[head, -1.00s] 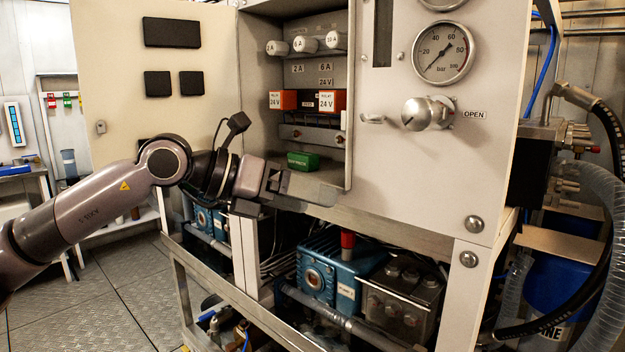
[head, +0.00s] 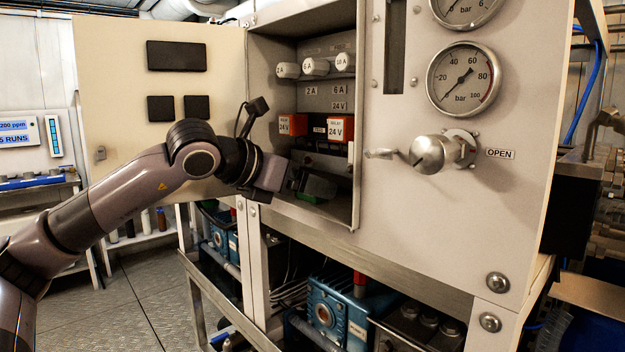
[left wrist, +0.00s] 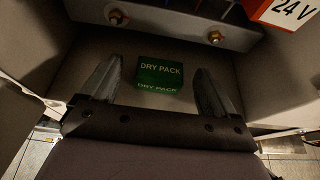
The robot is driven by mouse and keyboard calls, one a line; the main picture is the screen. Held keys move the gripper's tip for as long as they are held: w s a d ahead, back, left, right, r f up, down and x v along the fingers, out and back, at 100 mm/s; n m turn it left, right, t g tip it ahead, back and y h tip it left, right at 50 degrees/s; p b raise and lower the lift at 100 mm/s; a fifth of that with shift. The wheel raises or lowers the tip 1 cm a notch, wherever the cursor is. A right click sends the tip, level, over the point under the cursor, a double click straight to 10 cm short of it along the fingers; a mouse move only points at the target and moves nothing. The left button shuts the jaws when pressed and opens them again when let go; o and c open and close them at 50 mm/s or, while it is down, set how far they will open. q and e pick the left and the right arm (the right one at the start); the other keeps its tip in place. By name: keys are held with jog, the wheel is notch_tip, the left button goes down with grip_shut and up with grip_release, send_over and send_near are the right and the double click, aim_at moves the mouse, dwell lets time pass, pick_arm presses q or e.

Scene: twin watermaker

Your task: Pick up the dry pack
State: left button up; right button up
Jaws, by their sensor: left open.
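The dry pack (left wrist: 160,73) is a small green block with white "DRY PACK" lettering. In the left wrist view it lies on the grey cabinet floor, ahead of and between the two open fingers of my left gripper (left wrist: 155,92). It touches neither finger as far as I can see. In the head view my left gripper (head: 312,188) reaches into the lower part of the open cabinet and hides most of the pack; a sliver of green shows by the fingers. My right gripper is in neither view.
Above the pack is a metal rail with brass bolts (left wrist: 214,37). Orange 24 V relays (head: 340,128) sit higher up. The cabinet's side wall and front lip (head: 290,213) bound the space. The open door (head: 120,110) stands left; a valve knob (head: 430,153) projects right.

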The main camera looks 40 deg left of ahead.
pick_arm(q)
jog(key=shift+x, duration=1)
jog(key=c, duration=1.1)
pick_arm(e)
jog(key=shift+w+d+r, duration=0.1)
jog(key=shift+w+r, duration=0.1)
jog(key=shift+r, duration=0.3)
pick_arm(q)
jog(key=shift+o, duration=0.2)
jog(key=shift+r, duration=0.15)
jog(key=shift+s+r, duration=0.1)
jog(key=shift+r, duration=0.1)
notch_tip(320, 180, up, 12)
jog(key=p, duration=0.6)
jog(key=shift+s+f, duration=0.1)
jog(key=shift+f, duration=0.1)
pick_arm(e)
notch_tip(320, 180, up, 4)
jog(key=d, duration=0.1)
pick_arm(q)
jog(key=s+a+b, duration=0.1)
jog(key=s+b, duration=0.9)
jog(key=s, duration=0.9)
jog(key=shift+s+a+f, duration=0.3)
jog(key=shift+a+f, duration=0.05)
jog(key=shift+a, duration=0.05)
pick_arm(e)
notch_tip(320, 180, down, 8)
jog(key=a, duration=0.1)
